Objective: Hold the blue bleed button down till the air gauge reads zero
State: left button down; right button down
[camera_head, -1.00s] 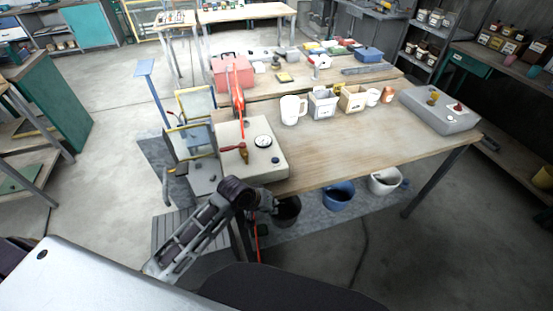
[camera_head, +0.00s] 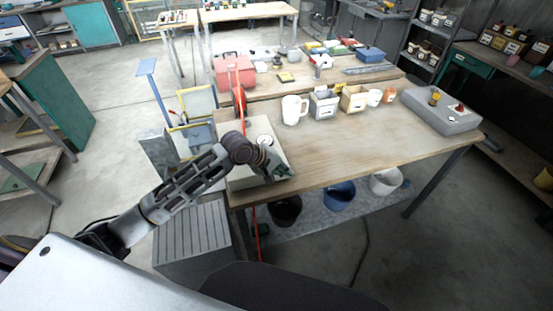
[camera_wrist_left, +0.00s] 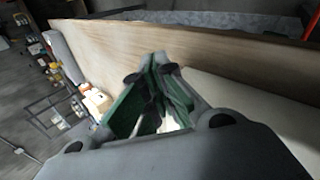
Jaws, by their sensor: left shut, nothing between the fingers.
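The pale control box (camera_head: 238,184) sits at the left front of the wooden table, with the round white air gauge (camera_head: 265,140) on its top. The gauge is partly covered by my wrist, and its needle is too small to read. My left gripper (camera_head: 281,172) is over the box's front right part, fingers pointing down and to the right. In the left wrist view its green-lined fingers (camera_wrist_left: 154,66) are together and empty, next to a pale surface. The blue bleed button is hidden, so I cannot tell whether the gripper touches it. My right gripper is not in view.
A white mug (camera_head: 292,110), small bins (camera_head: 324,103) and a grey box (camera_head: 445,117) stand behind and to the right. A red toolbox (camera_head: 233,73) is at the back left. The table's front middle is clear. Buckets (camera_head: 339,195) stand beneath.

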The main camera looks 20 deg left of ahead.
pick_arm(q)
jog(key=w+a+r+n, duration=0.2)
jog(key=w+r+n, duration=0.1)
jog(key=r, duration=0.2)
jog(key=w+a+r+n+h, duration=0.1)
jog(key=w+a+r+n, duration=0.1)
jog(key=w+r+n, duration=0.1)
notch_tip(320, 180, up, 2)
jog(key=shift+a+r+n+t, duration=0.15)
jog(key=shift+n+t, duration=0.15)
jog(key=shift+n, duration=0.4)
jog(key=shift+f, duration=0.25)
